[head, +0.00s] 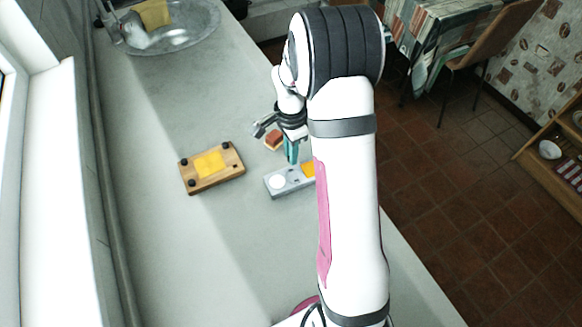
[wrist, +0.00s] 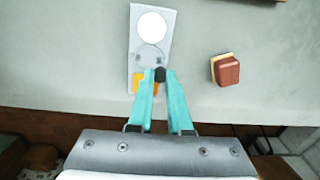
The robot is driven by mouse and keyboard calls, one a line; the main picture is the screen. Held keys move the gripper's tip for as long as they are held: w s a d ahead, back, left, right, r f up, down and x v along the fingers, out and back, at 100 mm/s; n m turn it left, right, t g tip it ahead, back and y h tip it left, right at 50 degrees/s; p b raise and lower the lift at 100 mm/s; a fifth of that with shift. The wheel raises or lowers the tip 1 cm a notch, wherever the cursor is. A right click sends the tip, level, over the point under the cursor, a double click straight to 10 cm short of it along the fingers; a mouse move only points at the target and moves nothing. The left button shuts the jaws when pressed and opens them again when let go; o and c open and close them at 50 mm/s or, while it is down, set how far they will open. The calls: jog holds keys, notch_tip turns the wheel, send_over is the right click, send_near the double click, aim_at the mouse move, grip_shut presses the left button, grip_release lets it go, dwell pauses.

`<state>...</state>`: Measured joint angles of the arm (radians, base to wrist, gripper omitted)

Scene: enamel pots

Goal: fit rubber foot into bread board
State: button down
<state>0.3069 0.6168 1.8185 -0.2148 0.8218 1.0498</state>
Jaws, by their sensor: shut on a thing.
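The bread board (head: 203,182) is a wooden block on the counter with a yellow patch on top. Black feet stand at three of its corners, and a small dark square socket shows at its right corner. My gripper (head: 291,158) is to the right of the board, above a grey plate. In the wrist view its teal fingers (wrist: 160,82) are shut on a small black rubber foot (wrist: 160,73) at their tips. The foot is hidden in the head view. Whether it touches the plate, I cannot tell.
The grey plate (head: 276,193) carries a white disc and an orange patch; it also shows in the wrist view (wrist: 138,48). A red-brown and cream block (wrist: 228,71) lies nearby. A metal sink (head: 190,38) is at the back. Counter left of the board is clear.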

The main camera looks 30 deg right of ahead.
jog(key=w+a+r+n, duration=0.1)
jog(key=w+a, duration=0.7)
jog(key=a, duration=0.4)
jog(key=shift+a+f, duration=0.15)
jog(key=shift+f, duration=0.8)
jog(key=shift+a+f, duration=0.15)
jog(key=shift+f, duration=0.8)
jog(key=shift+f, duration=0.9)
jog(key=c, duration=0.7)
grip_release()
